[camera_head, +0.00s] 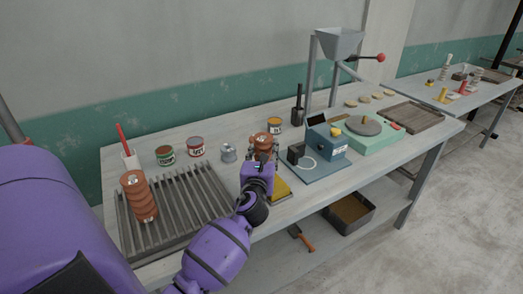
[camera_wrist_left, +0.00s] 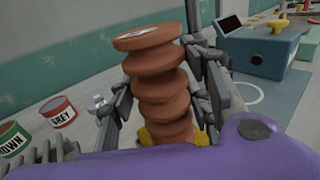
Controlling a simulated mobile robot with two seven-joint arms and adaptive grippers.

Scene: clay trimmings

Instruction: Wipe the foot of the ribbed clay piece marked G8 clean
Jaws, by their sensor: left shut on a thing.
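My left gripper (camera_head: 262,158) is shut on a ribbed orange-brown clay piece (camera_head: 262,140), which it holds upright near the front edge of the table. In the left wrist view the fingers stand on both sides of this ribbed piece (camera_wrist_left: 160,85); its flat top carries a pale label that I cannot read. A yellow pad (camera_head: 281,189) lies beside and partly behind the gripper. Yellow (camera_wrist_left: 202,139) also shows around the piece's lower end; I cannot tell whether they touch. A second ribbed clay piece (camera_head: 138,197) stands on the slatted rack (camera_head: 190,211). My right gripper is not in view.
Behind are a cup with a red stick (camera_head: 130,159), several labelled tins (camera_head: 196,147) and a small metal object (camera_head: 228,153). A blue device (camera_head: 326,141) on a grey plate stands close right. Further right are a green scale (camera_head: 365,132) and a hopper (camera_head: 340,42).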

